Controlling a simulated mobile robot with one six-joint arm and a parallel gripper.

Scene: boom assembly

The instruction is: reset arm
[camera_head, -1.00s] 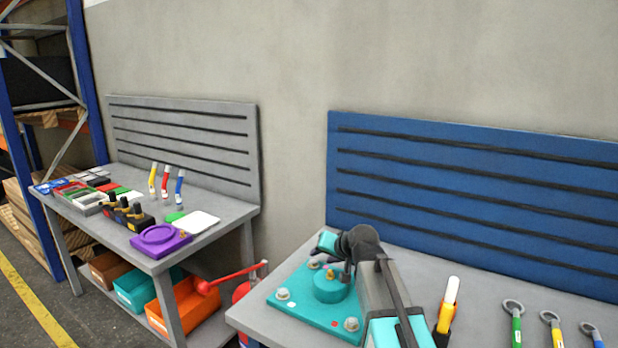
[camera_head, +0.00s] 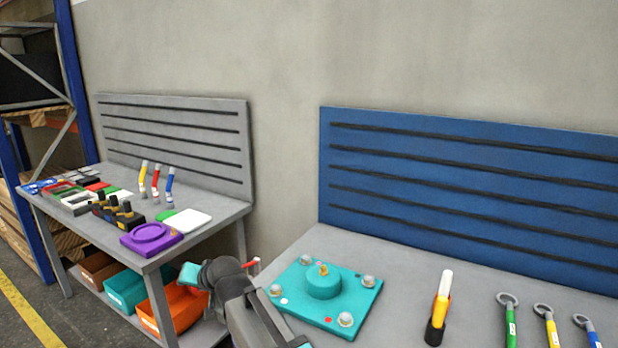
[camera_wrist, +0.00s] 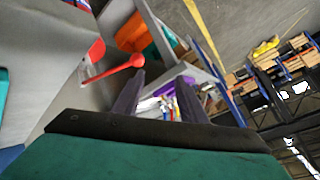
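My arm shows at the lower middle of the head view, in front of the gap between the two tables. The fingertips are not clear there. In the wrist view my gripper (camera_wrist: 158,98) has its two dark fingers apart with nothing visible between them. The gripper is open and empty, off to the left of the teal plate (camera_head: 362,294). That plate lies on the right table, with a round raised hub and bolts at its corners.
The right table (camera_head: 285,256) also holds a yellow-and-white tool (camera_head: 440,305) and several ring-ended wrenches (camera_head: 510,318). The left table (camera_head: 222,212) carries a purple part (camera_head: 152,238). An orange bin (camera_head: 180,312) sits below. A red-handled object (camera_wrist: 118,69) shows in the wrist view.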

